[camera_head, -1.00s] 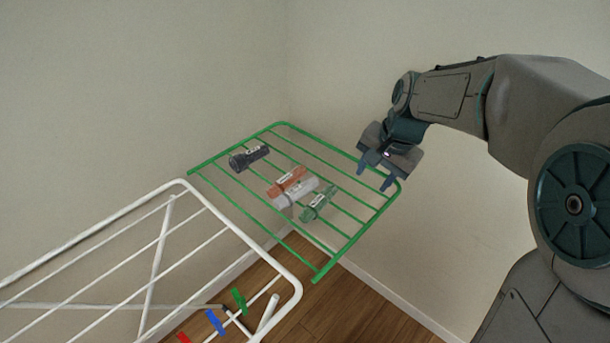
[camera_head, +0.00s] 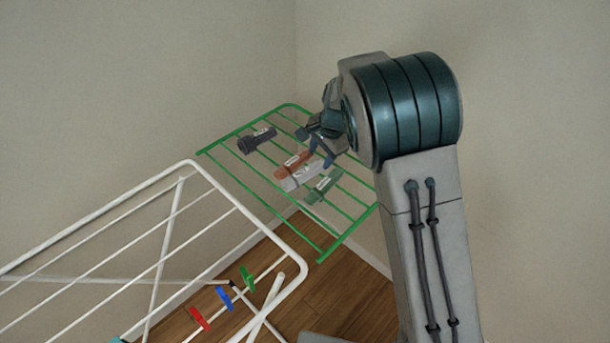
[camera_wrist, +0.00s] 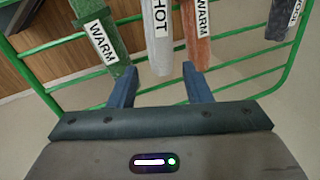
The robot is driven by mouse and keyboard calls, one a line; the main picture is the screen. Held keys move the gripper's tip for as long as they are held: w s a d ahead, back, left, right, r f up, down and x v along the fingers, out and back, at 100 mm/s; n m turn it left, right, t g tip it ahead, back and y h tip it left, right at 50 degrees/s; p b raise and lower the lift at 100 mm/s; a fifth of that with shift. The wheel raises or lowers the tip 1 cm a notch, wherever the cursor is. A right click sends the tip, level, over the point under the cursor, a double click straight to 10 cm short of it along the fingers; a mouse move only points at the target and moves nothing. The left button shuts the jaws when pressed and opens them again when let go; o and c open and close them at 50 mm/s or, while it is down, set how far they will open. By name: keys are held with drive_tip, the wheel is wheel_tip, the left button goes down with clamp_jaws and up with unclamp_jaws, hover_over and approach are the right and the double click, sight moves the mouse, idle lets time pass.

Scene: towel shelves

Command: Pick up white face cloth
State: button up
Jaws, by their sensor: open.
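The white face cloth (camera_head: 297,180) is a rolled bundle with a "HOT" label, lying across the green rack between the orange cloth (camera_head: 292,163) and the green cloth (camera_head: 323,187). In the wrist view the white cloth (camera_wrist: 160,50) is in the upper middle, its near end about level with the fingertips. My gripper (camera_head: 311,148) is open and empty above the rack's far side. In the wrist view my gripper's fingers (camera_wrist: 159,72) point toward the white cloth, one on each side of its line. I cannot tell the height gap.
The green rack (camera_head: 325,252) has thin parallel bars. The orange and green cloths lie close beside the white one; a dark cloth (camera_head: 257,139) lies farther left. A white drying rack (camera_head: 295,254) with coloured clips stands in front at left. Walls meet behind the rack.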

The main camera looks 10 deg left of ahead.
sight(317, 167)
drive_tip(key=shift+s+p+x, duration=0.15)
drive_tip(key=shift+p+x, duration=0.15)
drive_tip(key=shift+x, duration=1.2)
drive_tip(key=shift+s+p+x, duration=0.15)
drive_tip(key=shift+p+x, duration=0.1)
drive_tip(key=shift+x, duration=1.25)
drive_tip(key=shift+d+f, duration=0.1)
drive_tip(key=shift+f, duration=0.05)
drive_tip(key=c, duration=0.7)
